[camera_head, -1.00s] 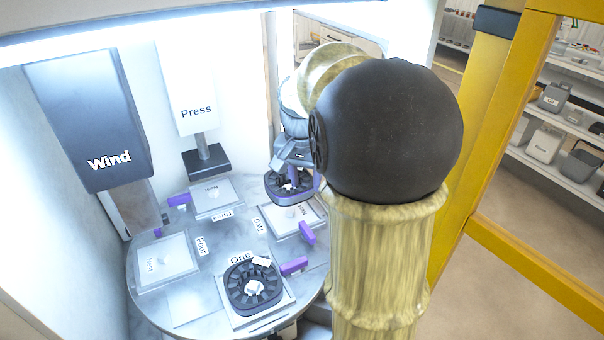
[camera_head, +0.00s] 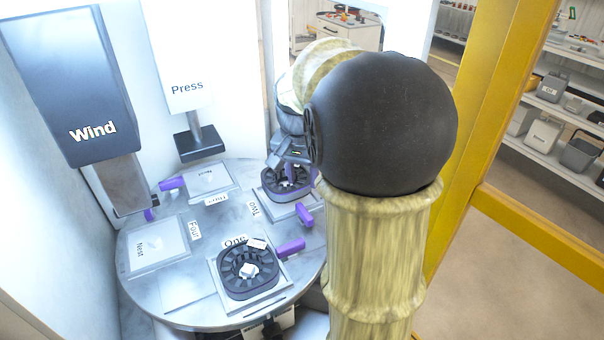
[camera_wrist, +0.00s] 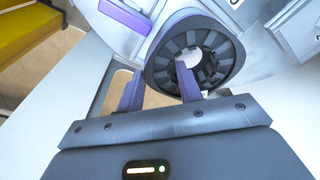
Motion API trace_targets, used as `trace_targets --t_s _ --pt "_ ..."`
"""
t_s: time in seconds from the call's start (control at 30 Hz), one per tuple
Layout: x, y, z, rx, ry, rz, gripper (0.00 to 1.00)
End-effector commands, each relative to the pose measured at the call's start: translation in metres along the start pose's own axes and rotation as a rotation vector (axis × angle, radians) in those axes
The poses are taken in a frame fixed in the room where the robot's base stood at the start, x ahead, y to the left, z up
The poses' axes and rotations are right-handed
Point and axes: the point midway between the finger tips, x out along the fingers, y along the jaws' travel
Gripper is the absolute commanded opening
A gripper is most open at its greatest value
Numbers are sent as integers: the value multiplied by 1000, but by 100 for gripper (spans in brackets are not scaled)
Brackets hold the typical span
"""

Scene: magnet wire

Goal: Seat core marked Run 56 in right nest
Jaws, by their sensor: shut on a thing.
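A dark slotted ring core (camera_head: 272,190) is at the nest by the label Two (camera_head: 252,209), on the right side of the round table. Whether it is fully down in the nest I cannot tell. My gripper (camera_head: 290,172) is shut on this core's wall, partly hidden behind my arm. In the wrist view the core (camera_wrist: 165,73) shows at my gripper's purple fingers (camera_wrist: 160,88), one outside the ring and one at its opening. No run mark is readable on it. A second dark core (camera_head: 233,284) with white tags sits in the nest plate (camera_head: 216,283) by the label One.
Nests by Three (camera_head: 208,180) and Four (camera_head: 158,247) look empty. Purple clamps (camera_head: 291,247) stand beside the nests. A Wind head (camera_head: 75,75) and a Press head (camera_head: 201,143) hang over the table's left and back. A yellow frame (camera_head: 500,110) stands right.

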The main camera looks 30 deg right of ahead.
Motion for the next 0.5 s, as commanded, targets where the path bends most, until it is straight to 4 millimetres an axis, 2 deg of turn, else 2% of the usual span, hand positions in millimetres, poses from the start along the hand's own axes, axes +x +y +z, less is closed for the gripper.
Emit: trace_targets --t_s 0.2,0.5 --pt "13 0 2 1 3 -2 0" --pt "13 0 2 1 3 -2 0"
